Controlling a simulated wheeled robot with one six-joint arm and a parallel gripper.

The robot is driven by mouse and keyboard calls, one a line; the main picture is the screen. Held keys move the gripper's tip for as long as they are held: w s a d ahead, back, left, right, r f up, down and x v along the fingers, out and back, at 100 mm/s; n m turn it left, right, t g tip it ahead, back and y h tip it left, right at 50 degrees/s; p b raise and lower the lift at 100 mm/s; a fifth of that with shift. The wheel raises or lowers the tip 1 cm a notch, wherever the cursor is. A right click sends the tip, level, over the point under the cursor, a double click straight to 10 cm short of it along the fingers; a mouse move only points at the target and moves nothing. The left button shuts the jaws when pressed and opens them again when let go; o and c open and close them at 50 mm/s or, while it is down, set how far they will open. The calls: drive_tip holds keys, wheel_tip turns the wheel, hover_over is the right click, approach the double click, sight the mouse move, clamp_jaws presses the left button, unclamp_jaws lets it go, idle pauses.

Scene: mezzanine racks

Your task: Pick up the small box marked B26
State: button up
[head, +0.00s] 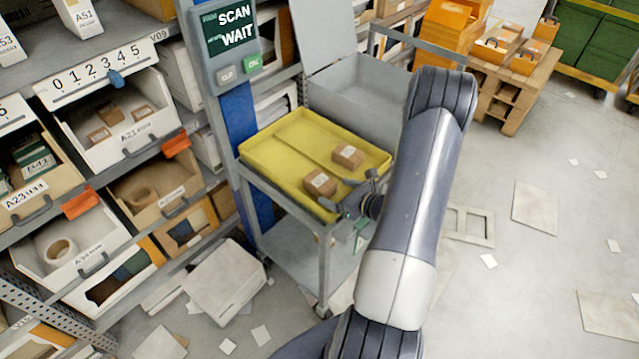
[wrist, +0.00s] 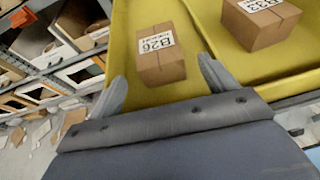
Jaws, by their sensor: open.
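The small box marked B26 (wrist: 160,66) is brown cardboard with a white label. It sits in the yellow tray (head: 272,147), near the tray's front edge in the head view (head: 320,183). My gripper (wrist: 166,88) is open in the wrist view, with its two fingers apart. The box lies just beyond and between the fingertips, with no clear contact. In the head view my gripper (head: 352,198) is at the tray's front right edge, close to the box. A second brown box (wrist: 262,20), its label partly cut off, sits to the right in the tray.
The yellow tray rests on a grey cart (head: 285,215). A grey open bin (head: 365,95) stands behind it. Shelves with bins (head: 110,120) and a scan panel (head: 228,40) are on the left. Papers lie on the floor; the tray's left part is empty.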

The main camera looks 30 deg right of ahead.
drive_tip(key=shift+x, duration=1)
drive_tip(key=c, duration=1.1)
